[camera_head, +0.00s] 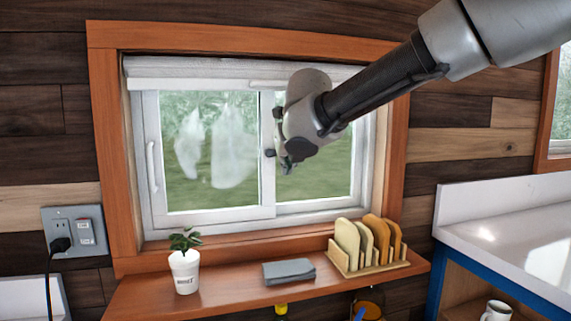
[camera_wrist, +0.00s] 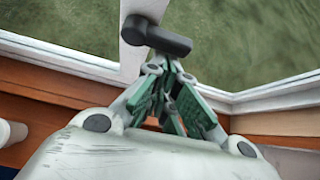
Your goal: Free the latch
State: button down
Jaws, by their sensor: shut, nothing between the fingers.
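The latch (camera_head: 269,153) is a small dark piece on the white middle upright of the sliding window (camera_head: 267,190). In the wrist view the latch (camera_wrist: 158,37) is a dark grey rounded lever, lying nearly crosswise to the upright with its free end to the right. My gripper (camera_head: 285,166) is just right of the latch in the head view. In the wrist view my gripper (camera_wrist: 168,62) has its fingers shut and empty, the tips close by the latch's lower edge. I cannot tell whether they touch it.
A white pull handle (camera_head: 152,166) is on the left sash. Below, a wooden shelf (camera_head: 225,288) holds a potted plant (camera_head: 185,268), a folded grey cloth (camera_head: 289,271) and a rack of boards (camera_head: 368,264). A white counter (camera_head: 500,228) is at right.

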jog(key=shift+r, duration=0.15)
jog(key=r+n+t+h, duration=0.1)
jog(key=n+h, duration=0.1)
jog(key=r+n+t+h, duration=0.2)
jog(key=n+h, duration=0.1)
jog(key=r+n+t+h, duration=0.1)
jog(key=n+t+h, duration=0.1)
jog(key=h, duration=0.1)
jog(key=shift+a+r+n, duration=0.15)
jog(key=shift+a+n, duration=0.15)
jog(key=shift+n, duration=0.1)
dwell(0.4)
jog(key=shift+d, duration=0.1)
